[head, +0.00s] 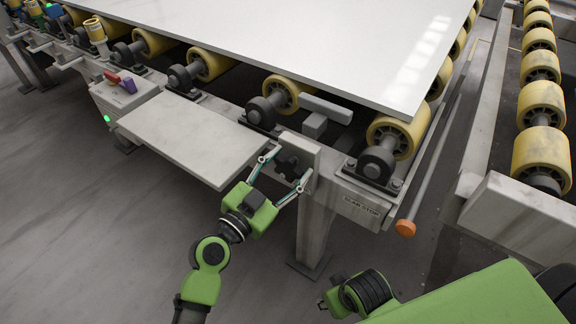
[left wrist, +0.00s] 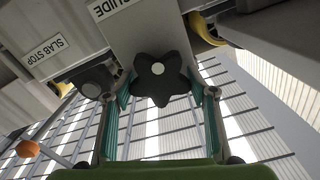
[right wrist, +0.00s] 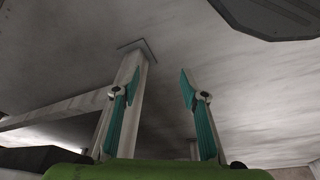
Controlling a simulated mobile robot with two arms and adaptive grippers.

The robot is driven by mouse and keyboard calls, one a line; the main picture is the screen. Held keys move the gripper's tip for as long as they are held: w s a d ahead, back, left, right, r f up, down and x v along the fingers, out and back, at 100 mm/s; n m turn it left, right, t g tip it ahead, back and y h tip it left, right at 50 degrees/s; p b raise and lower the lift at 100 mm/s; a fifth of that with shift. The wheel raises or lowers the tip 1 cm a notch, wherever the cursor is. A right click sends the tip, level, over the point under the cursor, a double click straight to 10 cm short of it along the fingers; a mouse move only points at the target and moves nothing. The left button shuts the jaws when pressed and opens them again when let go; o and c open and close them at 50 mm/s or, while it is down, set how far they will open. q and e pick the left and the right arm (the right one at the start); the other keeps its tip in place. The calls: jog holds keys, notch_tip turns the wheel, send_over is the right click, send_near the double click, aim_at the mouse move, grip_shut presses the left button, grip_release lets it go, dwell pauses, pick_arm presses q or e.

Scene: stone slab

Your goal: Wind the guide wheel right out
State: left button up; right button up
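The guide wheel is a black star-shaped knob (left wrist: 160,78) with a pale centre, on the grey block under a "GUIDE" label (left wrist: 110,8) in the left wrist view. In the head view the knob (head: 288,164) sits at the frame's front corner. My left gripper (head: 281,172) is open wide, its teal fingers on either side of the knob in the left wrist view (left wrist: 160,85). I cannot tell whether the pads touch it. My right gripper (right wrist: 160,80) is open and empty, low near a support leg; its fingers are apart.
A pale slab (head: 300,40) lies on yellow rollers (head: 397,133) above the knob. A flat grey shelf (head: 190,138) is left of my left gripper. A rod with an orange end (head: 405,228) sticks out by the "SLAB STOP" label (head: 361,206). A leg (head: 315,225) stands below.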

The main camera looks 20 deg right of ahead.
pick_arm(q)
jog(key=shift+c, duration=0.7)
jog(key=shift+n, duration=1)
jog(key=n, duration=0.2)
jog(key=shift+w+n, duration=0.1)
jog(key=shift+n, duration=0.2)
jog(key=n+p, duration=0.1)
jog(key=n, duration=0.2)
jog(key=shift+w+a+n, duration=0.1)
jog(key=shift+a+n, duration=0.05)
jog(key=shift+n, duration=0.25)
jog(key=n, duration=0.3)
jog(key=shift+w+n, duration=0.1)
jog(key=shift+n, duration=0.2)
jog(key=n, duration=0.2)
jog(key=n+p, duration=0.1)
jog(key=n, duration=0.2)
jog(key=shift+a+f, duration=0.1)
jog(key=shift+f, duration=0.1)
jog(key=n, duration=0.4)
jog(key=shift+w+f+p, duration=0.1)
jog(key=shift+p, duration=0.25)
jog(key=shift+n, duration=0.5)
pick_arm(e)
notch_tip(320, 180, down, 9)
jog(key=s, duration=0.1)
jog(key=shift+s, duration=0.25)
